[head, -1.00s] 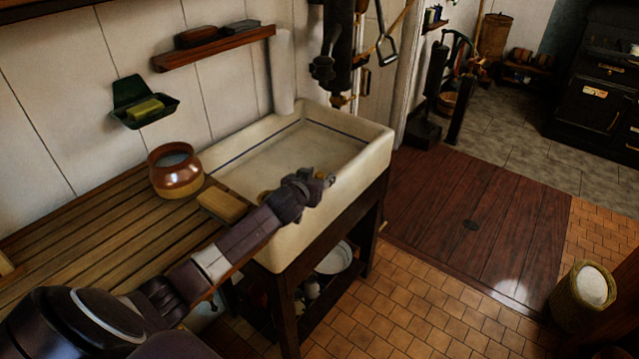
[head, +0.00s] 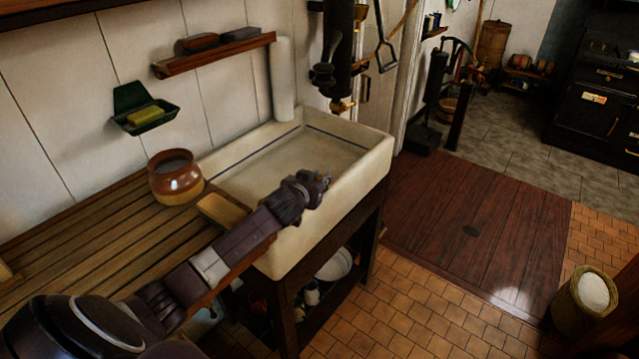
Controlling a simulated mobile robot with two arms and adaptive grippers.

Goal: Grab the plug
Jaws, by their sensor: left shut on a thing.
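My left gripper (head: 316,183) is over the near right part of the pale stone sink (head: 372,160), close to its front wall. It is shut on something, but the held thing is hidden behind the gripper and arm. I cannot make out the plug itself in this view. My right gripper is not in view.
A brown crock (head: 176,180) and a tan block (head: 222,210) stand on the slatted wooden drainboard (head: 95,245) beside the sink. A dark pump (head: 338,50) hangs over the sink's back. A green soap dish (head: 145,115) is on the wall. A basket (head: 580,300) stands on the floor.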

